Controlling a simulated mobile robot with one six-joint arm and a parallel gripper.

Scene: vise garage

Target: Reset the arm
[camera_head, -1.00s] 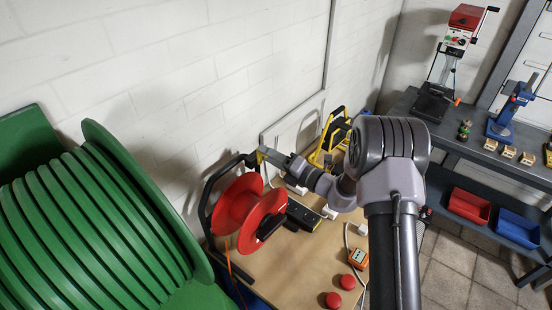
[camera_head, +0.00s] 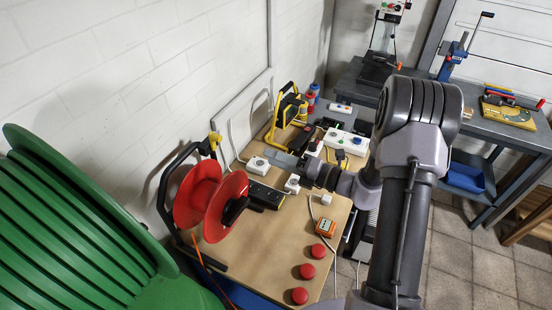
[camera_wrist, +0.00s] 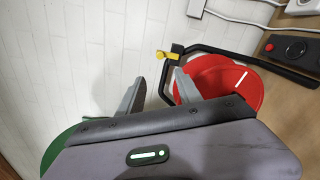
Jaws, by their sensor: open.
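My gripper (camera_head: 284,160) is at the end of my grey arm, over the wooden bench in the head view. In the wrist view my gripper (camera_wrist: 155,78) shows two grey fingers spread apart, with nothing between them but the white block wall behind. The red cable reel (camera_head: 212,205) stands left of the gripper in the head view. It also shows in the wrist view (camera_wrist: 222,80), partly behind the right finger.
The wooden bench (camera_head: 258,262) holds several sockets, red buttons (camera_head: 306,271) and a yellow-framed tool (camera_head: 279,118). A big green drum (camera_head: 75,225) fills the lower left. A dark workbench (camera_head: 480,130) stands at the right. White wall lies behind.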

